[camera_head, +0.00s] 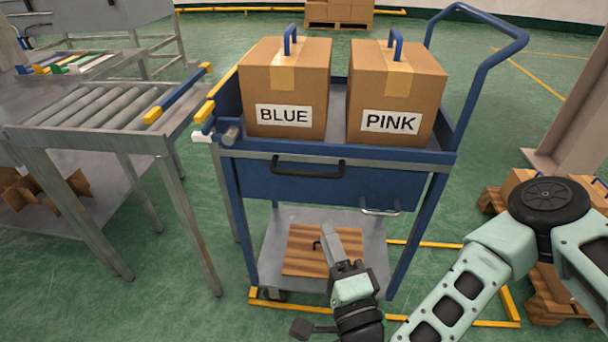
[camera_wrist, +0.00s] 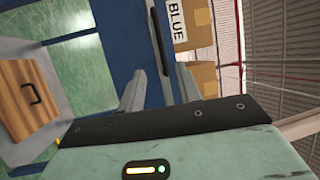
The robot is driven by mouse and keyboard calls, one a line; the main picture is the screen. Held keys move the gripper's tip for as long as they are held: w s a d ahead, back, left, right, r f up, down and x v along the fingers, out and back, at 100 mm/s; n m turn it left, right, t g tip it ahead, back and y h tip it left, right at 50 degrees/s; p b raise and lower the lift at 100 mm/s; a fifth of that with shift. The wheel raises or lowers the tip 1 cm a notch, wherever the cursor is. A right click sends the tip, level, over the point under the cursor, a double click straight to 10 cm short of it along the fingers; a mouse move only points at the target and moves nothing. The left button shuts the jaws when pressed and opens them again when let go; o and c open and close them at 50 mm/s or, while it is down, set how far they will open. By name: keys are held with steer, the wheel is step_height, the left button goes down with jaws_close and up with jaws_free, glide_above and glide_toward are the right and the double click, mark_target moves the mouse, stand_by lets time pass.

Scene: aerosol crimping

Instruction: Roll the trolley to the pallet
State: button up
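The blue trolley (camera_head: 335,183) stands in front of me with a push handle (camera_head: 485,58) at its upper right. A dark bar handle (camera_head: 308,167) is on its front; it also shows in the wrist view (camera_wrist: 157,38). My gripper (camera_head: 328,240) is low in front of the trolley, below that handle. In the wrist view its two fingers are apart, with the blue front and the handle beyond the gap, and nothing held. One pallet (camera_head: 490,200) with boxes is at the right, partly hidden by my arm. Another loaded pallet (camera_head: 338,25) is far back.
Boxes marked BLUE (camera_head: 285,90) and PINK (camera_head: 393,95) ride on top of the trolley. A roller conveyor (camera_head: 90,108) stands close at left. A yellow floor frame (camera_head: 510,303) surrounds the trolley's base.

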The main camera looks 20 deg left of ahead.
mark_target(305, 171)
steer(key=p+x, duration=0.3)
steer(key=x, duration=1.2)
steer(key=shift+w+a, duration=0.25)
steer(key=shift+w, duration=0.05)
steer(key=shift+c, duration=0.3)
steer(key=shift+d, duration=0.1)
jaws_close()
